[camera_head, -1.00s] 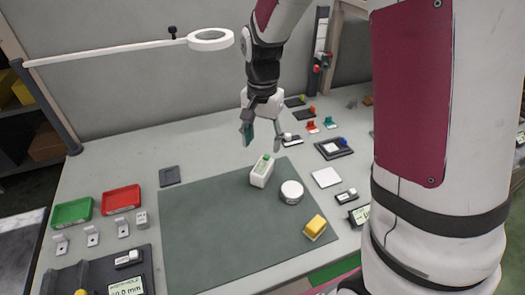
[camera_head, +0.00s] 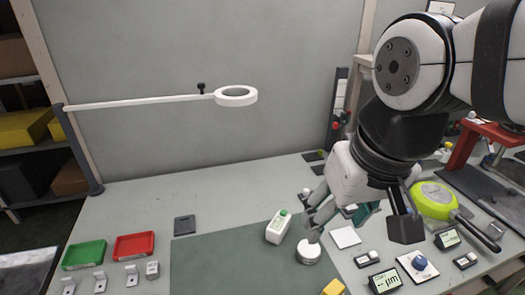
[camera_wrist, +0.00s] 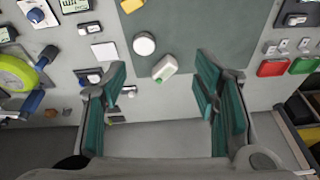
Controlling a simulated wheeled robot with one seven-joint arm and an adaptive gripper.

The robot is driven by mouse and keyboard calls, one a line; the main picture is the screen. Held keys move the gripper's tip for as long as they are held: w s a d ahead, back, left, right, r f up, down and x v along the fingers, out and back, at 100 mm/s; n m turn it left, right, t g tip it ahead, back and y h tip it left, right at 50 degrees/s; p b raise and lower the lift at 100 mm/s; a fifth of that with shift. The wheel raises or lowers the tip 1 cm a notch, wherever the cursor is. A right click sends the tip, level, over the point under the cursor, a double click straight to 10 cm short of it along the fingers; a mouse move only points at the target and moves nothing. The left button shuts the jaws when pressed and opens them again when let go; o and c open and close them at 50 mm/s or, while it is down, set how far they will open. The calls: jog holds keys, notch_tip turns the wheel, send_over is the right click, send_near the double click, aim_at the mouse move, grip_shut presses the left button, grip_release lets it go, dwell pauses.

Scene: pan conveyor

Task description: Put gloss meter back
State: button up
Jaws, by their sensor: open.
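A white block-shaped device with a green spot on top (camera_head: 278,226), which I take to be the gloss meter, rests on the dark green mat (camera_head: 215,262). It also shows in the wrist view (camera_wrist: 164,68), between and beyond my finger pads, touching neither. My gripper (camera_head: 358,228) is open and empty, above the bench to the right of the device in the head view; the wrist view shows its teal pads (camera_wrist: 160,85) wide apart.
A white round puck (camera_head: 309,254) and a yellow block (camera_head: 333,288) sit near the device. A white square (camera_head: 345,237) lies to the right. Green (camera_head: 84,254) and red (camera_head: 133,246) trays stand left. A lamp arm (camera_head: 150,101) reaches over the back. A lime-green round tool (camera_head: 433,200) lies right.

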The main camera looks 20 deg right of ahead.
jog(key=s+n, duration=0.1)
jog(key=s, duration=0.2)
jog(key=shift+s+f, duration=0.1)
jog(key=shift+f, duration=0.05)
jog(key=shift+s+r+t+p, duration=0.1)
jog(key=shift+r+t+p, duration=0.5)
jog(key=shift+r+p, duration=1)
jog(key=shift+r, duration=0.15)
